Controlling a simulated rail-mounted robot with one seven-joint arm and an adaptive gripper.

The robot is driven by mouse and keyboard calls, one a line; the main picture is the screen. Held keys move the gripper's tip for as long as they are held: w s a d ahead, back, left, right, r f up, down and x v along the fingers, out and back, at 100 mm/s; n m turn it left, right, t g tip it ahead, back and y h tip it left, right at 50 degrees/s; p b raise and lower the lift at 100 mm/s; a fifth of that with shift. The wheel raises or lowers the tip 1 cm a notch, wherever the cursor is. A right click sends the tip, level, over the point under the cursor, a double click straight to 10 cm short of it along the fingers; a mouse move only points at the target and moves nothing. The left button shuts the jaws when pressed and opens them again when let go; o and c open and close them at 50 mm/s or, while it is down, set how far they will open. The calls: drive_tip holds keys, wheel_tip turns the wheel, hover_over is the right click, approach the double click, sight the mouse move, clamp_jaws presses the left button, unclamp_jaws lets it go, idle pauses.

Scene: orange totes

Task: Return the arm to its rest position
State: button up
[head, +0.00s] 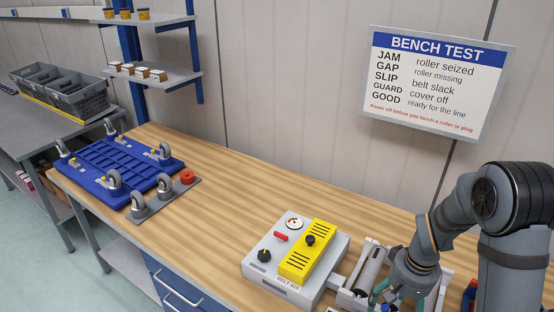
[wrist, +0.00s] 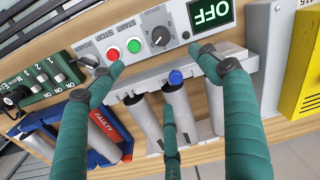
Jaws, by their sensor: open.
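My arm (head: 470,210) comes in from the right in the head view, bent over the bench's right end. My gripper (head: 385,294) is low over the roller unit there, partly cut off by the bottom edge. In the wrist view my gripper (wrist: 162,78) has teal fingers spread wide, with nothing between them. Below it is a roller unit with grey rollers (wrist: 146,118); one roller has a blue end cap (wrist: 176,78). I cannot tell whether a fingertip touches the unit.
A control panel (wrist: 135,30) with green and red buttons and an OFF display borders the rollers. The grey box with yellow cover (head: 307,252) stands beside my gripper. The bench middle (head: 235,190) is clear.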

drive_tip(key=shift+w+a+r+n, duration=0.15)
drive_tip(key=shift+w+a+n, duration=0.15)
drive_tip(key=shift+w+a, duration=0.25)
drive_tip(key=shift+d, duration=0.1)
drive_tip(key=shift+c, duration=0.2)
idle(1.0)
